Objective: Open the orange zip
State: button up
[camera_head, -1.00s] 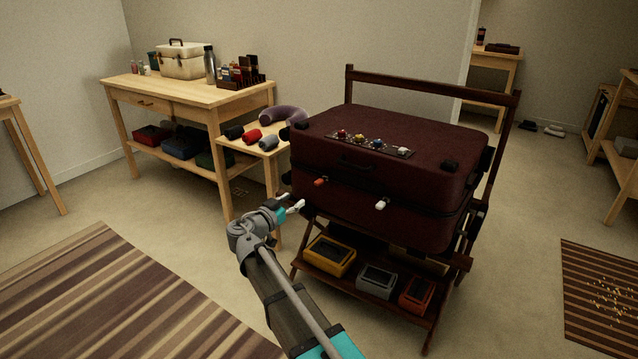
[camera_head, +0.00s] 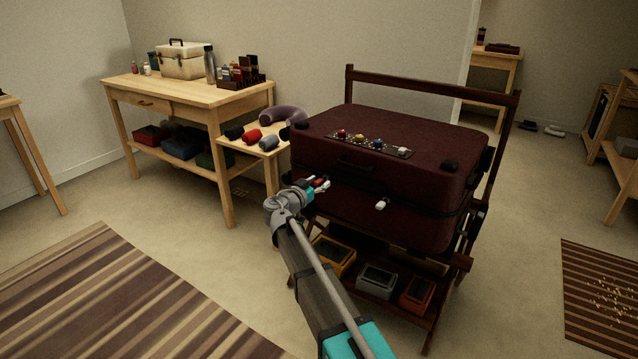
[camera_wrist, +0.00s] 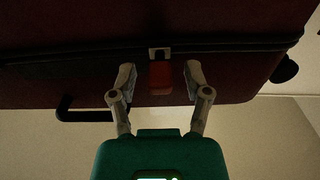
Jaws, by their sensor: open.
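The dark maroon suitcase (camera_head: 400,150) lies flat on a wooden rack. Its orange zip pull (camera_wrist: 160,76) hangs from the dark zip line in the wrist view, between my open fingers, with a gap on each side. In the head view the orange pull (camera_head: 318,182) is small and partly hidden by my gripper (camera_head: 322,186), which is at the suitcase's front left. The wrist view shows my gripper (camera_wrist: 160,78) open and empty, its fingertips close to the suitcase front. A white zip pull (camera_head: 382,204) sits further right on the same front side.
A row of coloured knobs (camera_head: 369,144) is on the suitcase top. The rack (camera_head: 440,283) has a lower shelf with yellow, grey and orange boxes. A wooden table (camera_head: 180,95) with a cream case stands at the left. Open floor lies in front.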

jog(key=shift+w+d, duration=0.15)
grip_shut()
dwell(0.4)
jog(key=w+a, duration=0.2)
jog(key=a, duration=0.2)
jog(key=w+a, duration=0.3)
jog(key=a, duration=0.1)
jog(key=w+a, duration=0.3)
jog(key=a, duration=0.1)
jog(key=shift+w+a, duration=0.1)
jog(key=shift+a, duration=0.05)
jog(key=shift+c, duration=0.8)
grip_release()
jog(key=shift+o, duration=0.8)
jog(key=shift+f, duration=0.1)
